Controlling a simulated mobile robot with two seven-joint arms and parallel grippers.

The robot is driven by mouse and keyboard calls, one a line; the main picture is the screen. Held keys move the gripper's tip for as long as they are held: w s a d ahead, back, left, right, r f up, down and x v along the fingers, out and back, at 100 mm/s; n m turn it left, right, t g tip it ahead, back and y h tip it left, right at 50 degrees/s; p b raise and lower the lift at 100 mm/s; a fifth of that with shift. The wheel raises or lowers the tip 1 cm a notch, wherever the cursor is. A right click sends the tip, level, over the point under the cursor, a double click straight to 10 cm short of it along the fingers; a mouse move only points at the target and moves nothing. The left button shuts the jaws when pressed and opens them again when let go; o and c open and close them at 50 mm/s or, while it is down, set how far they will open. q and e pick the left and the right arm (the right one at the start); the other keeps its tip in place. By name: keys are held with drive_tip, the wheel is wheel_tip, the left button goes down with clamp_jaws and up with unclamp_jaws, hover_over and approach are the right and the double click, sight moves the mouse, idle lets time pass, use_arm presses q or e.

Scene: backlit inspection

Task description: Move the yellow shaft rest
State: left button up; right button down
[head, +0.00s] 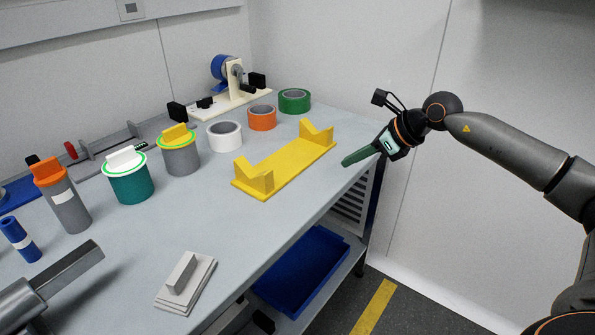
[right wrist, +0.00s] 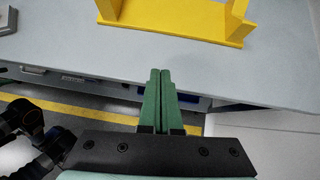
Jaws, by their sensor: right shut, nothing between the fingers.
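The yellow shaft rest (head: 285,165) stands on the grey table, a flat base with a V-notched upright at each end. My right gripper (head: 347,162) is to its right, at the table's right edge, with green fingers shut and empty. In the right wrist view the shut fingers (right wrist: 160,75) point toward the yellow shaft rest (right wrist: 180,18), with a strip of bare table between them. The gripper is apart from the rest. My left gripper is not clearly seen in the head view.
The table (head: 225,215) is clear in front of the rest. White (head: 225,137), orange (head: 262,118) and green (head: 295,101) tape rolls stand behind it. Lidded containers stand at left, including a grey one (head: 182,158). A grey-white block (head: 186,283) lies near the front. A blue tray (head: 302,270) is below.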

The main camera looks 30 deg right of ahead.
approach(299, 174)
drive_tip(key=shift+s+d+f, duration=0.3)
drive_tip(key=shift+s+f, duration=0.15)
drive_tip(key=shift+f, duration=0.1)
drive_tip(key=shift+s+d+f, duration=0.35)
drive_tip(key=shift+s+f, duration=0.1)
drive_tip(key=shift+f, duration=0.05)
drive_tip(key=x, duration=0.3)
drive_tip(key=shift+w+a+f+b, duration=0.15)
drive_tip(key=shift+a+f+b, duration=0.1)
drive_tip(key=shift+b, duration=0.1)
drive_tip(key=w, duration=0.1)
drive_tip(key=w+a, duration=0.1)
drive_tip(key=shift+w+a+r, duration=0.1)
drive_tip(key=shift+w+r, duration=0.1)
drive_tip(key=shift+w, duration=0.15)
use_arm(q)
drive_tip(key=w+r, duration=0.1)
drive_tip(key=w+r+t, duration=0.2)
drive_tip(key=shift+a+r, duration=0.15)
drive_tip(key=shift+a, duration=0.15)
use_arm(e)
drive_tip(key=shift+w+a, duration=0.1)
drive_tip(key=shift+w, duration=0.2)
